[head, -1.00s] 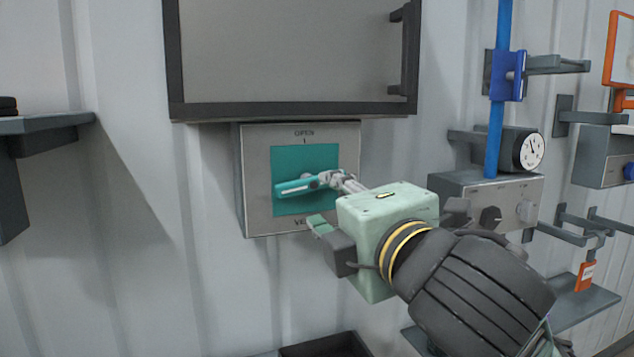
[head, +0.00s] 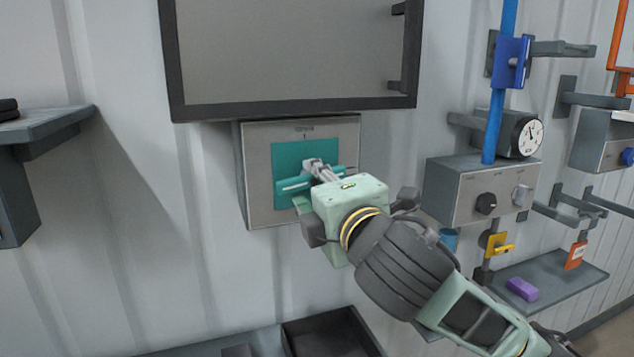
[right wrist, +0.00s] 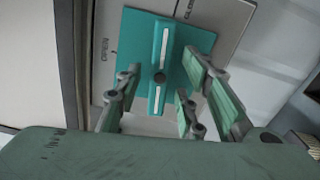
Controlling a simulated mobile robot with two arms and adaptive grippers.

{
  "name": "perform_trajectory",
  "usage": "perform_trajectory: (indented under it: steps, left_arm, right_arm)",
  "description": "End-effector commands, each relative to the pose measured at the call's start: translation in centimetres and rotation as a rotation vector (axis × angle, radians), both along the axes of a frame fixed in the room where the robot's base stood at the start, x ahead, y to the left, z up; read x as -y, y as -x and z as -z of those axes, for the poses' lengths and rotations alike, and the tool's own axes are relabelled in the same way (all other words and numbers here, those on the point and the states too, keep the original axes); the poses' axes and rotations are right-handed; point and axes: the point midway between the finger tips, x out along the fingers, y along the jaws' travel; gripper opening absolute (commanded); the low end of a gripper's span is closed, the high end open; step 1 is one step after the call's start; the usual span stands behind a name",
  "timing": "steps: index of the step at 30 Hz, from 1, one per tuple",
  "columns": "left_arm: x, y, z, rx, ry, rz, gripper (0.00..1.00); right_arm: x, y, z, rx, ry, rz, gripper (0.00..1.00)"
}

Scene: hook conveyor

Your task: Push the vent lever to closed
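The vent panel (head: 258,200) is a grey box with a teal plate (head: 287,157) on the corrugated wall. A teal lever (head: 292,185) with a pale stripe lies nearly level across the plate, its right end slightly higher. In the right wrist view the lever (right wrist: 164,45) stands upright, with OPEN to its left and a partly cut-off CLOSED label at upper right. My right gripper (head: 318,170) is at the lever. Its fingers (right wrist: 163,78) are spread apart in the right wrist view, with the lever between them; contact is unclear. My left gripper is out of view.
A dark-framed panel (head: 290,106) hangs just above the vent box. At right are a control box (head: 460,200) with knobs, a blue pole (head: 494,130), a gauge (head: 530,135) and a shelf with a purple block (head: 522,289). A dark tray (head: 330,335) lies below.

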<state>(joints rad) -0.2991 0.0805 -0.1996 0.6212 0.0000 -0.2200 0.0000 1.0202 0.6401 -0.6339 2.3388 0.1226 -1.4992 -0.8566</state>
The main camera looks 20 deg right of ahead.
Motion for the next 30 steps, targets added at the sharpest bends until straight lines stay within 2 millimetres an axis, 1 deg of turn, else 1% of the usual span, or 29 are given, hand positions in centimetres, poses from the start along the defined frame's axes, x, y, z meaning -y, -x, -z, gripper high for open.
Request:
perform_trajectory:
  steps: [2,12,14,19,24,30]
  left_arm:
    - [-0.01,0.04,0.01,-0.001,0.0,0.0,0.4]
    - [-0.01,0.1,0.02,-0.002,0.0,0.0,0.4]
    - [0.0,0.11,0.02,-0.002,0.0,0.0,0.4]
    - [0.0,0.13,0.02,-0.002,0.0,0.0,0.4]
    - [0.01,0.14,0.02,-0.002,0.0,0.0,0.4]
    - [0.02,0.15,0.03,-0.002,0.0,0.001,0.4]
  right_arm:
    - [-0.01,0.01,0.0,0.0,0.0,0.0,0.34]
    - [-0.01,0.03,0.0,-0.001,0.0,0.0,0.04]
    - [-0.01,0.03,0.01,-0.001,0.0,0.0,0.0]
    - [-0.02,0.03,0.04,-0.002,-0.011,-0.001,0.0]
    - [-0.07,0.03,0.1,-0.008,-0.132,-0.002,0.0]
    - [-0.02,0.03,0.08,-0.009,-0.163,0.0,0.0]
